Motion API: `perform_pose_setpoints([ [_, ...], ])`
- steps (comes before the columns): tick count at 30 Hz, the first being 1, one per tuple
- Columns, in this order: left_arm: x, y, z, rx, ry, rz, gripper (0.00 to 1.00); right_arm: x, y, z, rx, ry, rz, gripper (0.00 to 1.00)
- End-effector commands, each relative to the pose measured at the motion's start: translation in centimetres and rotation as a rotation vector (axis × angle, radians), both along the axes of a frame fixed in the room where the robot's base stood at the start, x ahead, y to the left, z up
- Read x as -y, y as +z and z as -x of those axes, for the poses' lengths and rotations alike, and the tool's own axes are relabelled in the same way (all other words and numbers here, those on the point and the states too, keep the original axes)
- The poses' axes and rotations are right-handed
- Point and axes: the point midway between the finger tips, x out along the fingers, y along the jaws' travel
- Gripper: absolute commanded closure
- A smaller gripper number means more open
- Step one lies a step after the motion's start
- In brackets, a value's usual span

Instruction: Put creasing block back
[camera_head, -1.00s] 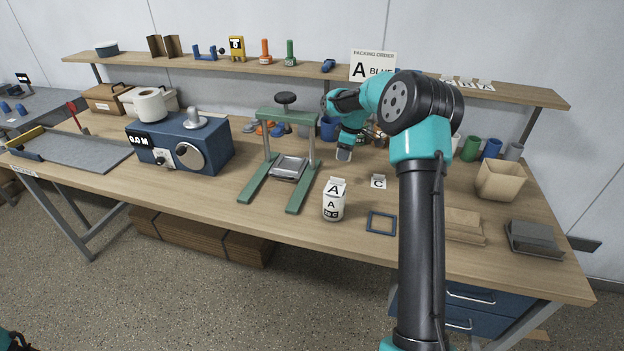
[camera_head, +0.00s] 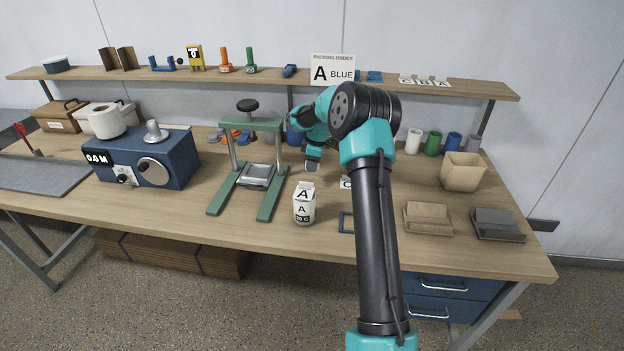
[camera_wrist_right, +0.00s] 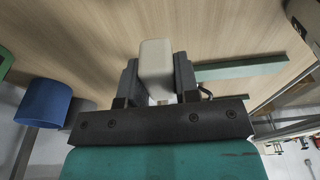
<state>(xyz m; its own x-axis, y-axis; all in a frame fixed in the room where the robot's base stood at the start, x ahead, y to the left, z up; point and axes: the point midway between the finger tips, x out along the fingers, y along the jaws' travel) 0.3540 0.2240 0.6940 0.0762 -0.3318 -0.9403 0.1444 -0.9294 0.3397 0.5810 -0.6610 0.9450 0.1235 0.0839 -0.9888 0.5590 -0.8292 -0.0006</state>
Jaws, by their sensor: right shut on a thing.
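The creasing block appears as a pale grey-white block in the right wrist view (camera_wrist_right: 155,68), between the two dark fingers of my right gripper (camera_wrist_right: 157,80). My right gripper is shut on it. In the head view the same gripper (camera_head: 313,155) is above the bench, right of the green press frame, with the pale end of the block (camera_head: 312,166) pointing down. The block looks clear of the bench top, though the gap is hard to judge. The arm hides part of the bench behind it. My left gripper is not in view.
The green press (camera_head: 258,175) stands just left of the gripper, and a white carton marked A (camera_head: 304,205) stands in front. A blue frame (camera_head: 346,222) lies partly behind my arm. Several cups and a tan bin (camera_head: 461,172) are at right. The shelf (camera_head: 200,73) runs behind.

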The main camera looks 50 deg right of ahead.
Motion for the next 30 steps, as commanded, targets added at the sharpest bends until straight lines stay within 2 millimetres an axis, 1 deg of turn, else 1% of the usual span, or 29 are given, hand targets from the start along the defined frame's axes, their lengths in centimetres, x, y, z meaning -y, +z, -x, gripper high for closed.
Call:
perform_pose_setpoints([
  [1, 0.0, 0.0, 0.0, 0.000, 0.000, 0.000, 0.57, 0.0, -1.0, 0.0, -0.002, 0.000, -0.001, 0.89],
  [4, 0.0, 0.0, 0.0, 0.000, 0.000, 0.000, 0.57, 0.0, -2.1, 0.0, 0.000, 0.000, 0.000, 0.89],
  [7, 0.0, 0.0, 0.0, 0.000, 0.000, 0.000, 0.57, 0.0, -2.5, 0.0, 0.000, 0.000, 0.000, 0.89],
  [16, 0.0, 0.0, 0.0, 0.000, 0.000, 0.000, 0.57, 0.0, -2.7, 0.0, 0.000, 0.000, 0.000, 0.89],
  [24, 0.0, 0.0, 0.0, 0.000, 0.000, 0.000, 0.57, 0.0, -5.7, 0.0, 0.000, 0.000, 0.000, 0.89],
  [27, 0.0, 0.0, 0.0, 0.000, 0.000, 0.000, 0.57, 0.0, -6.2, 0.0, 0.000, 0.001, 0.000, 0.89],
  [30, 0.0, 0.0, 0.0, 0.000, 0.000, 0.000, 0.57, 0.0, -6.2, 0.0, 0.001, 0.001, 0.001, 0.89],
])
